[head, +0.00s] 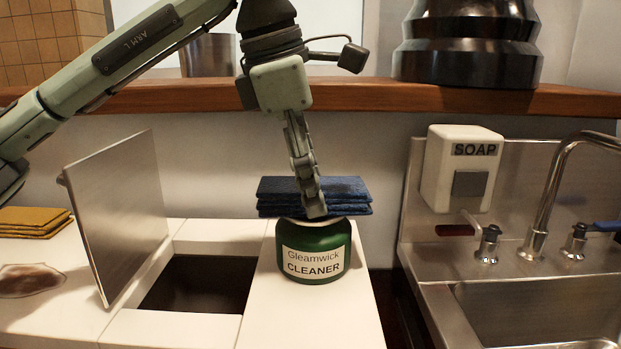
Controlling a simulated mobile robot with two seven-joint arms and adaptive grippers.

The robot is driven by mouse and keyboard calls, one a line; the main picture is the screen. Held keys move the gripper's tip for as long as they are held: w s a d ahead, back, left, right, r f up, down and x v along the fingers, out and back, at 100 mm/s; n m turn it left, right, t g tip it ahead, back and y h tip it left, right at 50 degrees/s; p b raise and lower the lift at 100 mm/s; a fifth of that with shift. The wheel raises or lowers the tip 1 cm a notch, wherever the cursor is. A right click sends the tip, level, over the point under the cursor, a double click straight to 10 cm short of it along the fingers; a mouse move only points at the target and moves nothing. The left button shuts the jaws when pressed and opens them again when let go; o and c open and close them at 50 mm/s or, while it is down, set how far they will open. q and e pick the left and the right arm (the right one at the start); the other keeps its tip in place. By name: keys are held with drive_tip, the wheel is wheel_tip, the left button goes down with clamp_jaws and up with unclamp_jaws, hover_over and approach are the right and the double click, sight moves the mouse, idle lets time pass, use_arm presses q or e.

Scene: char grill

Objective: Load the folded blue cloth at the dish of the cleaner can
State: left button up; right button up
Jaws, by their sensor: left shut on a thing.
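The folded blue cloth (345,190) is a flat stack of layers. It sits right at the top of the green cleaner can (322,241), level. The can stands upright on the white counter, its label reading "Gleamwick CLEANER". The can's pale dish (288,219) shows as a thin rim just under the cloth. My left gripper (315,211) points down and is shut on the cloth, its fingers covering the cloth's middle. Whether the cloth presses on the dish cannot be told. My right gripper is out of view.
Left of the can is a dark square opening (200,284) with a raised metal lid (118,212). A folded yellow cloth (35,221) and a brown stain (30,280) lie farther left. At right are a soap dispenser (441,189), a faucet (545,205) and a sink (540,310). A wooden shelf (450,98) runs behind.

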use_arm(q)
wheel_tip(320, 180, up, 2)
drive_tip(key=shift+r+p, duration=0.25)
drive_tip(key=shift+p, duration=0.45)
drive_tip(key=shift+r, duration=2.2)
